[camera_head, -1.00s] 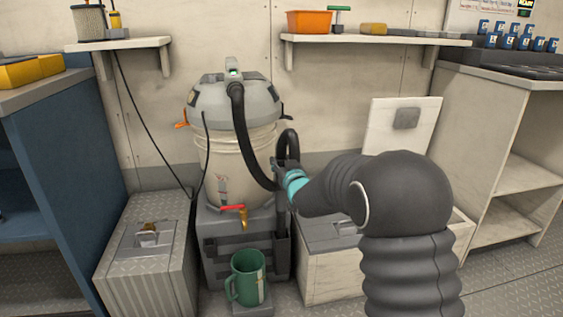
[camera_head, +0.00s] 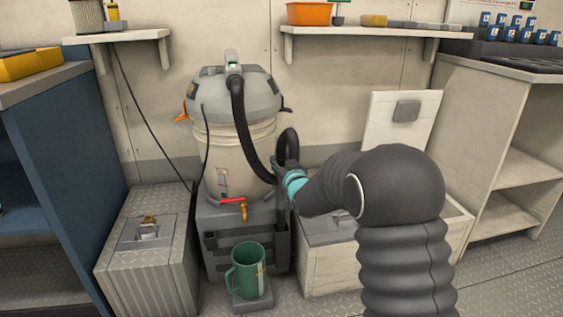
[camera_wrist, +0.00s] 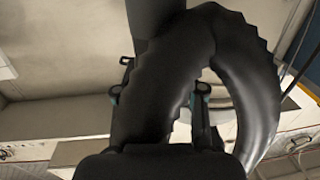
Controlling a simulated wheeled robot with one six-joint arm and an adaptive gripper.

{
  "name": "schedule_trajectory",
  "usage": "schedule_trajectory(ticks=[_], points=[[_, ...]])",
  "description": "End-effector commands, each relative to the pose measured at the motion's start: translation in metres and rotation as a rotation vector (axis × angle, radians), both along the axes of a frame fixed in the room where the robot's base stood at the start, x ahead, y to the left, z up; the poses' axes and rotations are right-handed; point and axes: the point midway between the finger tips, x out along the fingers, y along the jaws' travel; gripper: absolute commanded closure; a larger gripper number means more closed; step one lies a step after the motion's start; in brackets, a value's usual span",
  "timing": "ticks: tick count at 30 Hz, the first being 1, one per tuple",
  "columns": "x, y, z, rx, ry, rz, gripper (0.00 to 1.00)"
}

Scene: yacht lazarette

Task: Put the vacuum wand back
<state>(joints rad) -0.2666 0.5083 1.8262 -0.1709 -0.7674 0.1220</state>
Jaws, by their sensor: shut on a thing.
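The vacuum (camera_head: 235,130) has a grey head on a beige drum and stands on a grey base against the wall. Its black hose (camera_head: 243,130) runs from the top down the front and loops up at the right side. My gripper (camera_head: 284,172) is at that loop, right of the drum, shut on the vacuum wand at the hose end. In the wrist view the black wand and curved hose (camera_wrist: 245,85) fill the middle, between the gripper's fingers (camera_wrist: 160,98). The wand's lower part is mostly hidden by my arm and gripper in the head view.
A green mug (camera_head: 247,270) stands on a small step before the base. A grey locker (camera_head: 150,250) is at left, an open white bin (camera_head: 330,265) at right. Shelves (camera_head: 370,42) hang above. A red-handled tap (camera_head: 235,201) sticks out at the drum's front.

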Motion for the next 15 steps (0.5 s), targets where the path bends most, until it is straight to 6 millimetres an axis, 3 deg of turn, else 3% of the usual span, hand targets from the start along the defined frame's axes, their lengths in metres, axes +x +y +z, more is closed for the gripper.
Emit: schedule_trajectory(ticks=[10, 11, 13, 15], points=[[-0.0001, 0.0002, 0.0003, 0.001, -0.002, 0.000, 0.95], [-0.0001, 0.0002, 0.0003, 0.001, -0.002, 0.000, 0.53], [-0.0001, 0.0002, 0.0002, 0.001, -0.002, 0.000, 0.35], [-0.0001, 0.0002, 0.0000, 0.001, -0.002, 0.000, 0.31]])
